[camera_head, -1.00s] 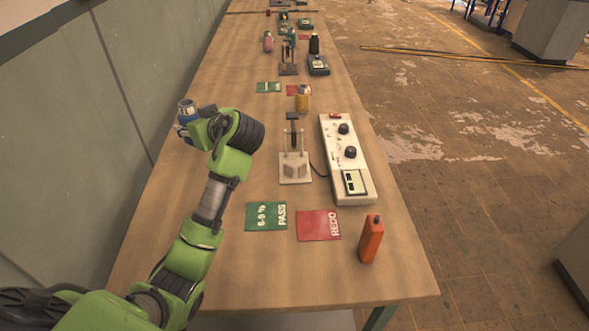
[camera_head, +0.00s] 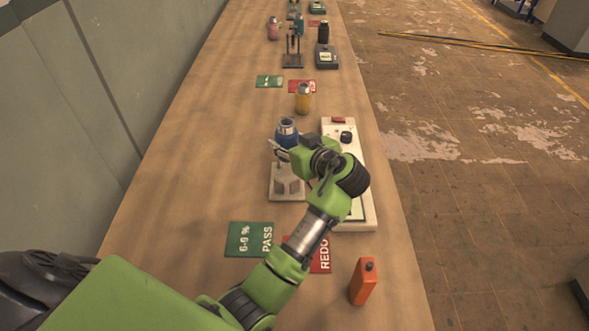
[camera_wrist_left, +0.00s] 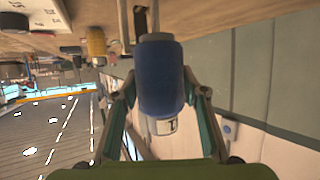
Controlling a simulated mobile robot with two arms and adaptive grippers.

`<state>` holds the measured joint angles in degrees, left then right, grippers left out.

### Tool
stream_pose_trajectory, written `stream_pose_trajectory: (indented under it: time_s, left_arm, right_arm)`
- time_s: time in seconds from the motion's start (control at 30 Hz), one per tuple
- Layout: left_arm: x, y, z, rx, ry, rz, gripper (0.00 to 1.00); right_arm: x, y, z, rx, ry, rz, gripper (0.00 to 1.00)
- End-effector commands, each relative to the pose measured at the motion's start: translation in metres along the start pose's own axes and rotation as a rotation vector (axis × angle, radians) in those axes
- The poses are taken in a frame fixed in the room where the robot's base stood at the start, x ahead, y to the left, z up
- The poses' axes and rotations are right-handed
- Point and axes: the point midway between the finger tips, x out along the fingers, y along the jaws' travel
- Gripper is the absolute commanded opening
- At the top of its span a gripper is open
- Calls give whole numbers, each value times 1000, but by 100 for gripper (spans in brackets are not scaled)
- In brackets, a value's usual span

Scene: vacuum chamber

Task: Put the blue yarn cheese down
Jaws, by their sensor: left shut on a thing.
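The blue yarn cheese (camera_head: 286,132), a blue cylinder with a pale tube end on top, is upright in my left gripper (camera_head: 292,148). In the left wrist view the blue yarn cheese (camera_wrist_left: 161,75) sits between the two fingers of the left gripper (camera_wrist_left: 160,92). In the head view it appears over the back part of a small pale stand (camera_head: 287,195) with a grey block; I cannot tell whether it touches anything. The white tester (camera_head: 335,127) is beside it, partly hidden by my arm. A green PASS card (camera_head: 250,239) and red REDO card (camera_head: 321,258) lie nearer. My right gripper is out of view.
An orange handheld device (camera_head: 363,282) stands near the table's right edge. A yellow yarn cheese (camera_head: 303,98) stands behind. Farther back are another green card (camera_head: 269,81), a red card (camera_head: 302,86) and a dark stand (camera_head: 293,58). The table's left side is clear.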

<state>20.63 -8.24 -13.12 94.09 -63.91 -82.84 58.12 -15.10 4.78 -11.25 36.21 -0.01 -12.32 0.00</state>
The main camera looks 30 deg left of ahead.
Motion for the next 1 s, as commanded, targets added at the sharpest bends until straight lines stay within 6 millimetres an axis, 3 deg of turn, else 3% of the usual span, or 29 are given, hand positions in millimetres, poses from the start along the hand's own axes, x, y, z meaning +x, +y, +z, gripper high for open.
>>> stream_pose_trajectory:
  time_s: [0.2,0.33,0.47,0.7,1.0]
  left_arm:
    - [15,-1,36,8,0,-2,17]
    - [21,-1,50,6,0,-1,17]
    - [26,-1,63,7,-1,-1,17]
    - [36,-1,88,4,0,0,17]
    - [37,-1,90,2,-1,0,17]
  right_arm:
    - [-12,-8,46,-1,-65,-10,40]
    - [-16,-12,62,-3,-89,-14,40]
    - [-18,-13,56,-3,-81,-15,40]
    - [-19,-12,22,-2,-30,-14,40]
    - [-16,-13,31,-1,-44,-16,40]
